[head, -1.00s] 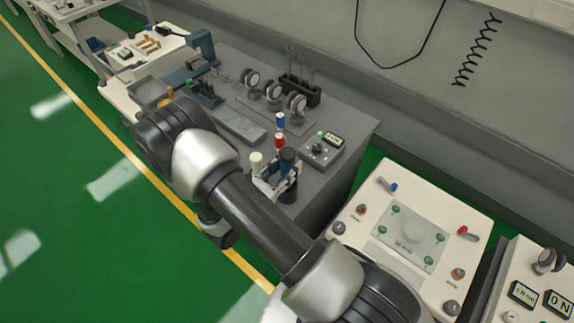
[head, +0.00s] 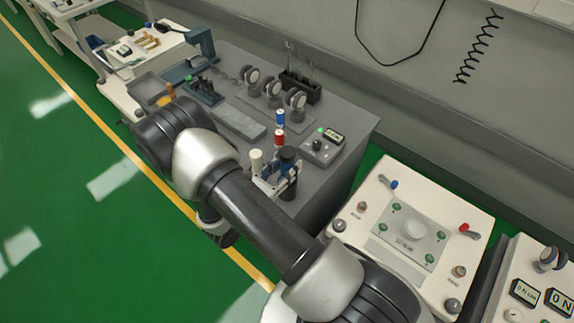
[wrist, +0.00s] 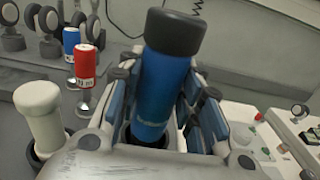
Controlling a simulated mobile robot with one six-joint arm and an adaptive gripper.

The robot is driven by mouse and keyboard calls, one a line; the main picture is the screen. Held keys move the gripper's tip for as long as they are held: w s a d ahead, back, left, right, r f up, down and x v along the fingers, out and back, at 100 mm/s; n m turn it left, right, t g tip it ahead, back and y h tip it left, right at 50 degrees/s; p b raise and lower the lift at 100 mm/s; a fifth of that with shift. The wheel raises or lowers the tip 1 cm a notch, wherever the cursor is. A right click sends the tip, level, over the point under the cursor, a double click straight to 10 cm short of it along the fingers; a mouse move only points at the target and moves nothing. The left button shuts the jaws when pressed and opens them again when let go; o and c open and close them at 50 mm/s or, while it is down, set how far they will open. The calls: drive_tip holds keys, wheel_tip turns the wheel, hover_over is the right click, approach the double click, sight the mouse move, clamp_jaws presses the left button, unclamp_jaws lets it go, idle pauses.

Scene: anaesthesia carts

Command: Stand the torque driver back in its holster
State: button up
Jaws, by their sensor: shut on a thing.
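The torque driver, a blue cylinder with a black cap (wrist: 165,85), stands between my gripper's fingers in the wrist view, leaning slightly to the right. It also shows in the head view (head: 287,155). My gripper (head: 274,178) is shut on it, with blue-and-grey fingers on both sides in the wrist view (wrist: 155,105). The driver's lower end meets a dark round opening low between the fingers; how deep it sits is hidden. A dark cylindrical holder (head: 290,190) shows beneath the gripper in the head view, apparently the holster.
A cream-handled tool (wrist: 40,110) stands in a dark ring close left of my gripper. Red (wrist: 85,65) and blue (wrist: 71,40) small cylinders stand behind it. A small box with a display (head: 322,146) is to the right on the grey bench (head: 345,125).

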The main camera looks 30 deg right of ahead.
drive_tip(key=o, duration=1.2)
drive_tip(key=shift+o, duration=0.7)
drive_tip(key=shift+f, duration=0.1)
drive_tip(key=o, duration=1)
drive_tip(key=shift+c, duration=0.2)
drive_tip(key=shift+a, duration=0.1)
